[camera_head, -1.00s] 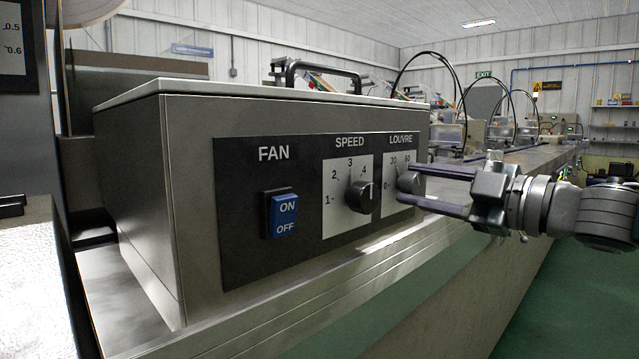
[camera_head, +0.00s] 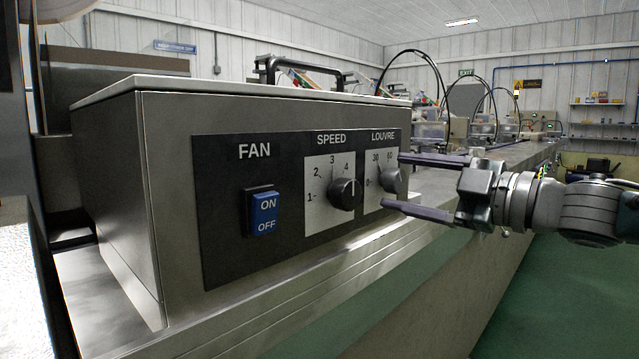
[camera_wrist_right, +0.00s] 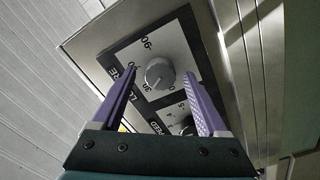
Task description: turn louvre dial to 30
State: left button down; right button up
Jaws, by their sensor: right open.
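The louvre dial (camera_head: 394,181) is a dark grey knob on a white plate at the right end of the black panel, under the word LOUVRE. It also shows in the right wrist view (camera_wrist_right: 160,72), with 30 and 60 printed beside it. A small light mark seems to lie on its 30 side, but it is too small to read surely. My right gripper (camera_head: 394,181) is open, one finger above and one below the dial in the head view. In the right wrist view its fingers (camera_wrist_right: 160,80) flank the dial with gaps. My left gripper is out of view.
The speed dial (camera_head: 343,194) sits just left of the louvre dial, with its pointer near 4. The blue fan switch (camera_head: 262,215) is further left. The metal box (camera_head: 120,190) has a handle (camera_head: 310,68) on top and stands on a long bench. Free space lies to the right.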

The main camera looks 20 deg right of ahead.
jog(key=p+v, duration=0.1)
jog(key=v, duration=0.8)
jog(key=shift+s, duration=0.15)
dwell(0.4)
jog(key=s+a+f+m+g+h+p, duration=0.5)
jog(key=s+a+f+m+h+p, duration=0.15)
jog(key=s+a+m+p, duration=0.3)
jog(key=s+a+r+m+g+p, duration=0.25)
jog(key=s+a+g+p, duration=0.2)
jog(key=s, duration=0.25)
jog(key=s+a+r+m+g+p, duration=0.2)
jog(key=s+a+r+g+p, duration=0.2)
jog(key=s+p, duration=0.25)
notch_tip(320, 180, up, 36)
jog(key=p, duration=3.5)
jog(key=shift+s+d, duration=0.3)
jog(key=shift+d, duration=0.05)
